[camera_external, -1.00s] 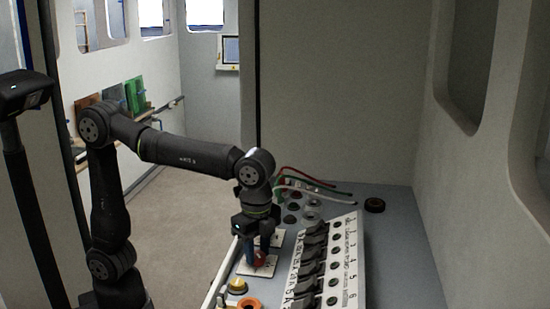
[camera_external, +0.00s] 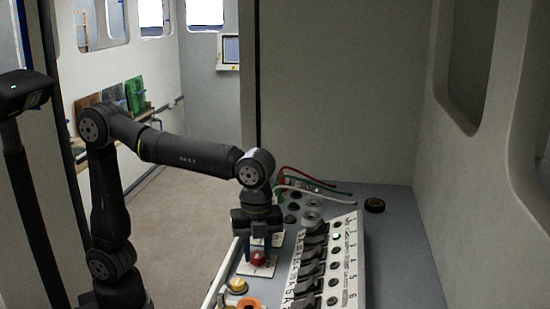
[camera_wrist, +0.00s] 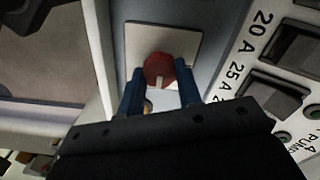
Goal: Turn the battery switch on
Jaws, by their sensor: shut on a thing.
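The battery switch is a red knob (camera_external: 258,258) on a white square plate (camera_external: 246,269), set on the grey console. In the wrist view the red knob (camera_wrist: 158,66) sits on its pale plate (camera_wrist: 188,40), and a white mark on it points toward my gripper. My gripper (camera_external: 264,243) is over the knob from above. Its two blue fingers (camera_wrist: 160,80) stand on either side of the knob and are shut on it. The fingers hide part of the knob's sides.
A breaker panel (camera_external: 348,250) with black switches and round indicators lies right of the knob; one indicator (camera_external: 336,236) looks bright. An orange ring (camera_external: 250,304) and a yellow button (camera_external: 238,286) are in front. Red, green and white cables (camera_external: 300,182) lie behind.

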